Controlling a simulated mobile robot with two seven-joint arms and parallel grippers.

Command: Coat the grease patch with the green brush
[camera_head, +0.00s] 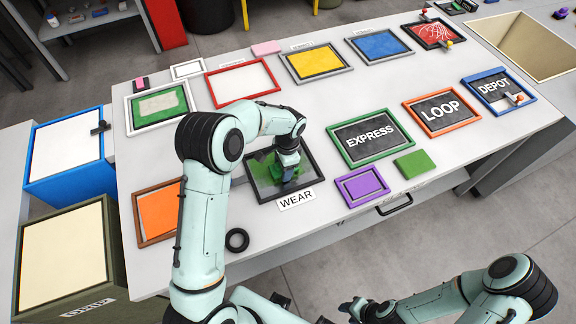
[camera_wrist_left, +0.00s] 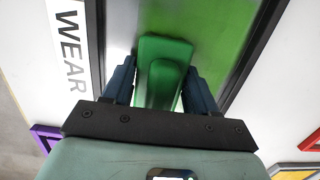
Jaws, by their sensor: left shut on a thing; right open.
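My left gripper (camera_head: 287,178) is shut on the green brush (camera_wrist_left: 166,62), over the dark-framed panel (camera_head: 311,169) labelled WEAR. In the left wrist view the brush sits between the two blue-grey fingers (camera_wrist_left: 160,85), its flat green end against or just above the panel. Bright green (camera_wrist_left: 218,35) covers part of the panel beside the brush, with a paler grey-white strip on the other side. I cannot make out a separate grease patch; the arm and brush hide part of the panel. My right gripper (camera_head: 352,308) is open and empty, off the table's front edge.
A black ring (camera_head: 237,240) lies left of the WEAR label (camera_head: 296,200). An orange panel (camera_head: 159,212) is to the left. Right are the EXPRESS board (camera_head: 370,137), a purple frame (camera_head: 362,186) and a green block (camera_head: 414,164). A white-framed green panel (camera_head: 176,100) is behind.

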